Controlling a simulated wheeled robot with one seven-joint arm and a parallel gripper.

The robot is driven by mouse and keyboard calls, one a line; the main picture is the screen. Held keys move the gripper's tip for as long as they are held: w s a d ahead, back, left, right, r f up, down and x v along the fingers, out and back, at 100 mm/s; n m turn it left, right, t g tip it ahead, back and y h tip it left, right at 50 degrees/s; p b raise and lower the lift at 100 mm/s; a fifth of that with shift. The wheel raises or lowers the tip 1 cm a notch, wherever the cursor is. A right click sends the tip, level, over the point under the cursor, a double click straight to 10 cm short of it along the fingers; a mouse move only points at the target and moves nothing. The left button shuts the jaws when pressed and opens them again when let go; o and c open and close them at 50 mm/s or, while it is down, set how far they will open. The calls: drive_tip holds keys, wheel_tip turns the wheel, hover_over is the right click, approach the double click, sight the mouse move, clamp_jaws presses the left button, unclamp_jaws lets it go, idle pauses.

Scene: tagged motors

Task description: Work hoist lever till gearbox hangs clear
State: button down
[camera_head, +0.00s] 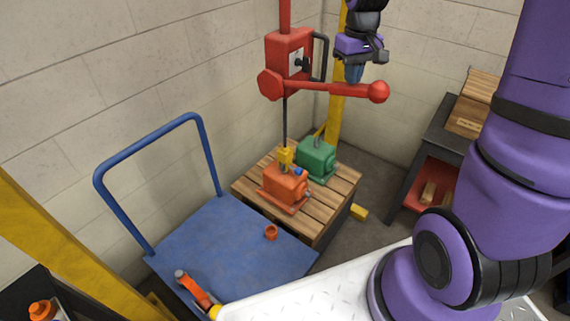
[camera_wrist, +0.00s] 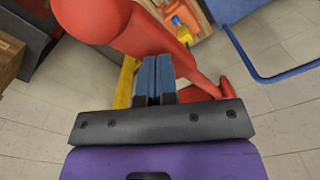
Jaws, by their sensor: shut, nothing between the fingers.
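The red hoist (camera_head: 289,55) has a red lever (camera_head: 322,88) that reaches right, nearly level, to a round knob (camera_head: 378,91). My gripper (camera_head: 355,78) points down at the lever near the knob. Its blue fingers are together and empty. In the wrist view my gripper (camera_wrist: 157,62) overlaps the lever (camera_wrist: 152,38), with the knob (camera_wrist: 92,18) at upper left; I cannot tell if they touch. A dark rod runs down from the hoist to a yellow hook (camera_head: 286,157) at the orange gearbox (camera_head: 284,187). The gearbox appears to rest on the wooden pallet (camera_head: 245,189).
A green motor (camera_head: 317,157) stands behind the gearbox on the pallet. A dark workbench (camera_head: 425,150) is at right, beside a yellow post (camera_head: 337,115).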

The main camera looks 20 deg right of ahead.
sight(353, 97)
drive_tip(key=shift+f, duration=0.2)
drive_tip(key=shift+s+d+f, duration=0.1)
drive_tip(key=shift+s+f, duration=0.05)
drive_tip(key=shift+f, duration=0.75)
drive_tip(key=shift+s+d+f, duration=0.1)
drive_tip(key=shift+s+f, duration=0.05)
drive_tip(key=shift+f, duration=0.75)
drive_tip(key=shift+s+d+f, duration=0.1)
drive_tip(key=shift+s+f, duration=0.05)
drive_tip(key=shift+f, duration=0.75)
wheel_tip(353, 97, down, 6)
drive_tip(key=shift+a+r, duration=0.1)
drive_tip(key=shift+r, duration=0.1)
